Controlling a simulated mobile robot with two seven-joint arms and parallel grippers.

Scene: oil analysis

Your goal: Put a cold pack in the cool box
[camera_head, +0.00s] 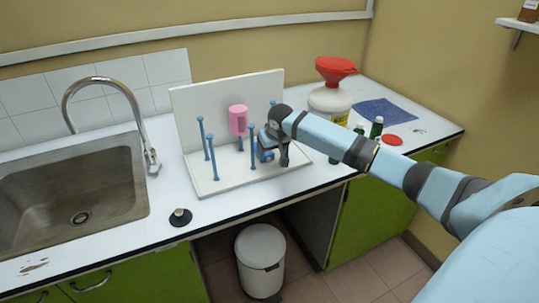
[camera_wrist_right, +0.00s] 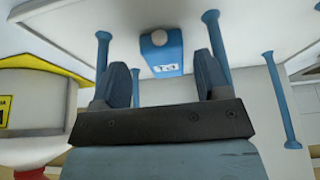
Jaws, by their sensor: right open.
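My right gripper (camera_head: 267,147) is in front of the white drying rack on the counter. In the right wrist view the gripper (camera_wrist_right: 160,72) has its two fingers apart with nothing held between them. A small blue pack (camera_wrist_right: 162,58) with a white round cap and a label shows just beyond the fingertips, close to the rack's white board; it may be a cold pack. In the head view my gripper mostly hides that spot. I see no cool box in either view. My left gripper is not in view.
The rack (camera_head: 205,96) has several blue pegs (camera_head: 212,157) near my right gripper, and a pink cup (camera_head: 238,120) hangs on one. A white bottle with a red funnel top (camera_head: 330,104) stands behind my right arm. The sink (camera_head: 75,190) is at left. A bin (camera_head: 260,262) stands below.

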